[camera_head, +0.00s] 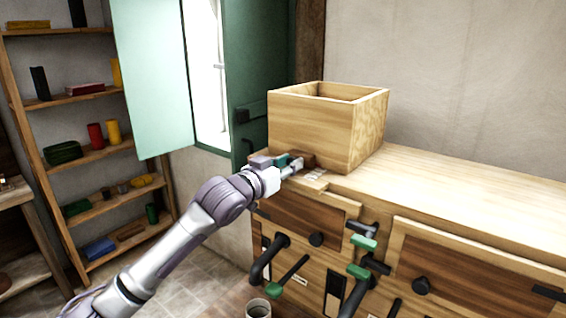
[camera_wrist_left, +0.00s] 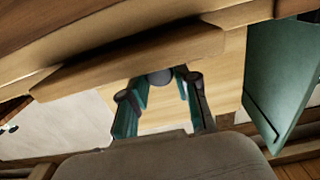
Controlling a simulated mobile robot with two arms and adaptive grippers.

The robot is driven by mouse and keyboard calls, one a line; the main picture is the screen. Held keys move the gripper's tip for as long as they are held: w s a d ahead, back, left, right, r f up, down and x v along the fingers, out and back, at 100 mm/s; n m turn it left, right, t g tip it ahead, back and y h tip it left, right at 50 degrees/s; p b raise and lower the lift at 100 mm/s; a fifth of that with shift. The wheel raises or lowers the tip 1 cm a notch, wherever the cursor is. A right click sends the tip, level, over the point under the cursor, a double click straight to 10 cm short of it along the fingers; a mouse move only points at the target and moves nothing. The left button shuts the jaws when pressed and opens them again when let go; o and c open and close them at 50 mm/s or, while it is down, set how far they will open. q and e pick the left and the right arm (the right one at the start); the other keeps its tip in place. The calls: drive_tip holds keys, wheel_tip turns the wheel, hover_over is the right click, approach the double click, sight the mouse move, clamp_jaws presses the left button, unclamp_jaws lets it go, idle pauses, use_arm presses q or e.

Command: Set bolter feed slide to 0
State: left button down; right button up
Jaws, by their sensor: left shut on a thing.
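A pale wooden box, open at the top (camera_head: 310,125), stands at the left end of the wooden bench. A small brown wooden piece, seemingly the feed slide (camera_head: 306,158), shows low at the box's front. My left gripper (camera_head: 293,164) reaches it from the left. In the left wrist view, the teal fingers of my left gripper (camera_wrist_left: 163,84) are shut around a dark rounded knob (camera_wrist_left: 160,76) by the edge of a wooden board (camera_wrist_left: 130,62). The fingers partly hide the knob. Pale markings (camera_head: 315,178) lie on the bench beside the slide, too small to read. My right gripper is not in view.
The bench front carries dark levers with green handles (camera_head: 363,242) and round dark knobs (camera_head: 421,285). The bench top (camera_head: 450,185) right of the box is clear. A green shutter (camera_head: 150,75) and window stand behind; shelves (camera_head: 90,150) stand at left.

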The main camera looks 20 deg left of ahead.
use_arm(q)
drive_tip(key=c, duration=1)
unclamp_jaws()
drive_tip(key=shift+o, duration=0.6)
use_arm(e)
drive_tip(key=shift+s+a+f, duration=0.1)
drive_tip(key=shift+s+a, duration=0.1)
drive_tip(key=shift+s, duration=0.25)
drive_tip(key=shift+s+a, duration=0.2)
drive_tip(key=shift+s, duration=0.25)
use_arm(q)
drive_tip(key=shift+s, duration=0.1)
drive_tip(key=shift+s+a, duration=0.15)
drive_tip(key=shift+s, duration=0.05)
drive_tip(key=v, duration=1.1)
drive_tip(key=shift+s, duration=0.25)
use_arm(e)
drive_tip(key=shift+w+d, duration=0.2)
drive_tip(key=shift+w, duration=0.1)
